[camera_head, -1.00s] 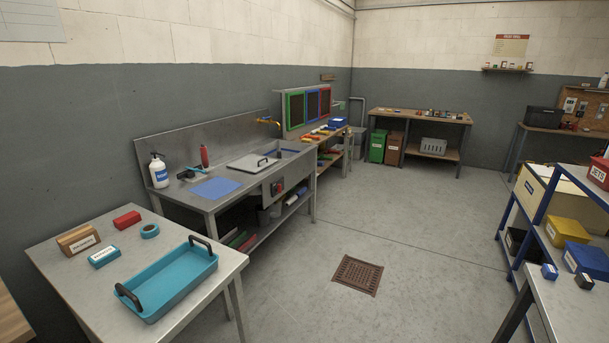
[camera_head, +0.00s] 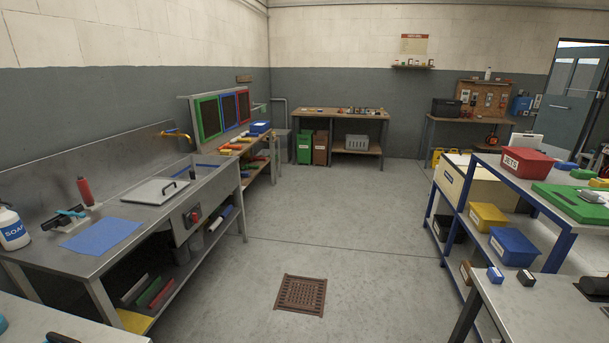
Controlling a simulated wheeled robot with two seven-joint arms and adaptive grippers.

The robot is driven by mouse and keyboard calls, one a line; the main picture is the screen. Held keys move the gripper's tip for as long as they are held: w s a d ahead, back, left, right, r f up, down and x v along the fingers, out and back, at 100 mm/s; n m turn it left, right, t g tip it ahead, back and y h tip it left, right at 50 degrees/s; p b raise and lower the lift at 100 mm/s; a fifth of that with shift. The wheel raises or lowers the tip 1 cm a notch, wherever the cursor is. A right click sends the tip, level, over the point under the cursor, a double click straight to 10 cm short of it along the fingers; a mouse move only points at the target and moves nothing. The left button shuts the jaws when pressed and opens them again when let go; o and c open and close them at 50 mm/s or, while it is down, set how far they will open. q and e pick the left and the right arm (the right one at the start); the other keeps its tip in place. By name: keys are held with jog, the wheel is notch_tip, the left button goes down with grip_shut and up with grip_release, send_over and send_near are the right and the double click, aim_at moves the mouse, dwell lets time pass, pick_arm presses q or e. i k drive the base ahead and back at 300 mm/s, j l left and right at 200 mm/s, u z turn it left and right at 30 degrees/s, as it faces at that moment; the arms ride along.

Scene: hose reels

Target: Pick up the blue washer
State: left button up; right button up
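I cannot make out a blue washer in the head view. Small items too tiny to identify lie on the far workbench (camera_head: 340,111) at the back wall. Other small things sit on the right shelf unit and the near right table. A small blue block (camera_head: 495,274) stands on the near right table (camera_head: 540,310), beside a dark block (camera_head: 526,278). Neither of my grippers shows in the view.
A steel sink bench (camera_head: 100,262) runs along the left wall. A blue-framed shelf unit (camera_head: 522,185) with bins and a red box (camera_head: 527,162) stands at the right. The middle floor (camera_head: 330,215) is clear, with a flat drain grate (camera_head: 302,295).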

aim_at(250, 134)
jog(key=i+z, duration=0.25)
jog(key=i, duration=1.35)
jog(key=i+u, duration=0.25)
jog(key=i, duration=0.55)
jog(key=i+l+u, duration=0.1)
jog(key=i+u, duration=0.2)
jog(key=i, duration=0.5)
jog(key=i+u, duration=0.2)
jog(key=i, duration=0.65)
jog(key=i+z, duration=0.1)
jog(key=i, duration=0.8)
jog(key=i+z, duration=0.3)
jog(key=i, duration=1.3)
